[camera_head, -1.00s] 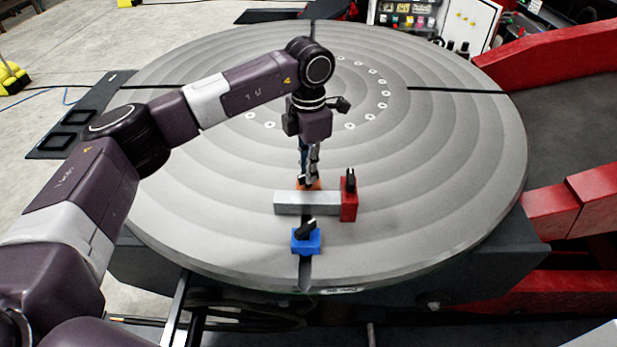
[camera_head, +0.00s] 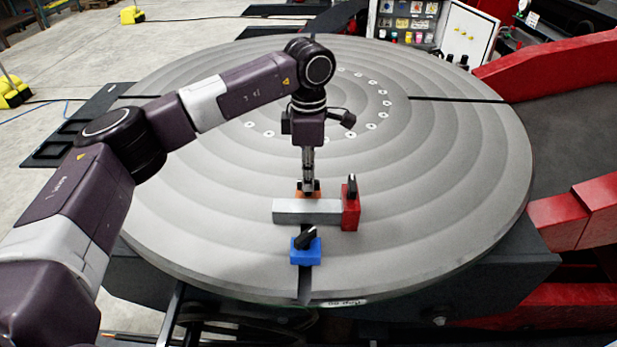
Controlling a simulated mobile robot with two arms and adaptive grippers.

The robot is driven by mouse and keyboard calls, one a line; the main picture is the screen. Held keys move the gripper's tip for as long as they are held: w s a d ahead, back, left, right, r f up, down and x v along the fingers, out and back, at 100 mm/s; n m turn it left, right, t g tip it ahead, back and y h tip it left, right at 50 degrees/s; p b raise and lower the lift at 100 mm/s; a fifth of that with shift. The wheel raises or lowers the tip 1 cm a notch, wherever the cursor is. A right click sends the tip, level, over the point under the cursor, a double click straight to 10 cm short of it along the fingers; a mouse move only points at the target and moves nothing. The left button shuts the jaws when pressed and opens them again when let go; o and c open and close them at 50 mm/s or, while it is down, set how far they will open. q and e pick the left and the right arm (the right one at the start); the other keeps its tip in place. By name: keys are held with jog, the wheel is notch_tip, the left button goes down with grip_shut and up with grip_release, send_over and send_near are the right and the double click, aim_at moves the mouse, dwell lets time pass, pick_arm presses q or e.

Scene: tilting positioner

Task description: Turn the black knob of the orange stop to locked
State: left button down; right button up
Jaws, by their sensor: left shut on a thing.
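The orange stop (camera_head: 299,193) sits on the round grey table, right behind a grey metal bar (camera_head: 305,211) that hides its front. Its black knob is mostly hidden between the fingers. My left gripper (camera_head: 309,184) points straight down over the orange stop and is shut on the knob. Which way the knob points cannot be told. My right gripper is not in view.
A red stop (camera_head: 350,211) with an upright black knob stands at the bar's right end. A blue stop (camera_head: 306,252) with a slanted black knob stands in front. The ringed round table (camera_head: 440,210) is otherwise clear. Red frame beams (camera_head: 560,75) rise at right.

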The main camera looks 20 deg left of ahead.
pick_arm(q)
jog(key=c, duration=2)
grip_release()
jog(key=shift+o, duration=0.2)
notch_tip(320, 180, up, 12)
